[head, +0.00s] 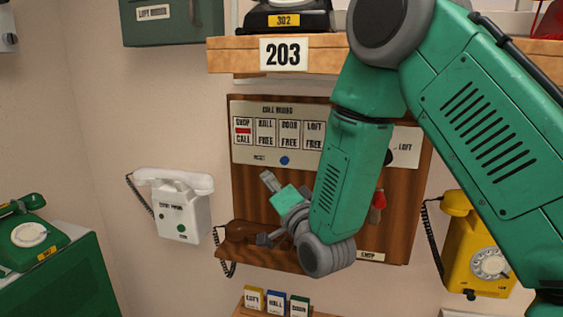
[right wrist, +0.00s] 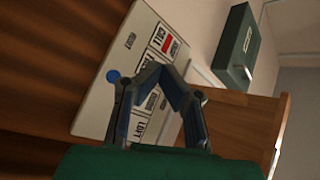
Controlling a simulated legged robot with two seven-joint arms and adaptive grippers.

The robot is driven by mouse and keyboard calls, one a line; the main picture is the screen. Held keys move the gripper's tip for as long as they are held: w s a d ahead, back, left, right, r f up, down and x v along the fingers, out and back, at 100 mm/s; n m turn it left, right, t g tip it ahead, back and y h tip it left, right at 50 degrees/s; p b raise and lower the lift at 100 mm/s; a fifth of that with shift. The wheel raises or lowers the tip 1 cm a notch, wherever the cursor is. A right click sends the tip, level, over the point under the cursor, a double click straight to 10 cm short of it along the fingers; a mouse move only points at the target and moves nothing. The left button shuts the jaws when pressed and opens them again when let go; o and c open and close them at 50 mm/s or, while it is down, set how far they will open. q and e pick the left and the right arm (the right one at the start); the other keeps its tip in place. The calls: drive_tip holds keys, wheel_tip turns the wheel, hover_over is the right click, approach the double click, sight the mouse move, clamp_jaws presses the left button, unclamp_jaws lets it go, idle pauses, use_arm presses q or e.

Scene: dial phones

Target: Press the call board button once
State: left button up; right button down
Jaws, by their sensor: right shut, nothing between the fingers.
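The call board (head: 243,187) is a dark wooden panel on the wall. Its pale plate (head: 307,160) has several windows; one reads SHOP CALL with a red bar, the others read FREE. A blue round button (head: 284,160) sits low on the plate, right of a small label. In the right wrist view the plate (right wrist: 95,113) appears turned sideways, with the blue button (right wrist: 113,76) left of my fingertips. My right gripper (head: 264,239) is below the button in the head view. Its fingers (right wrist: 152,73) meet in the wrist view, with nothing between them. My left gripper is out of view.
A brown handset (head: 240,231) lies at the board's lower shelf. A white wall phone (head: 181,210) hangs left and a yellow phone (head: 468,250) right. The shelf marked 203 (head: 225,55) juts out above. My right arm covers the board's right part.

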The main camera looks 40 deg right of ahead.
sight(275, 156)
drive_tip(key=w+d, duration=0.5)
drive_tip(key=d, duration=0.2)
drive_tip(key=shift+w+p, duration=0.25)
drive_tip(key=shift+p, duration=0.05)
drive_tip(key=shift+f, duration=0.1)
drive_tip(key=shift+w+d, duration=0.45)
drive_tip(key=shift+d, duration=0.1)
idle(1.8)
drive_tip(key=shift+s+a, duration=0.1)
idle(0.4)
drive_tip(key=shift+s+a, duration=0.45)
drive_tip(key=shift+a, duration=0.05)
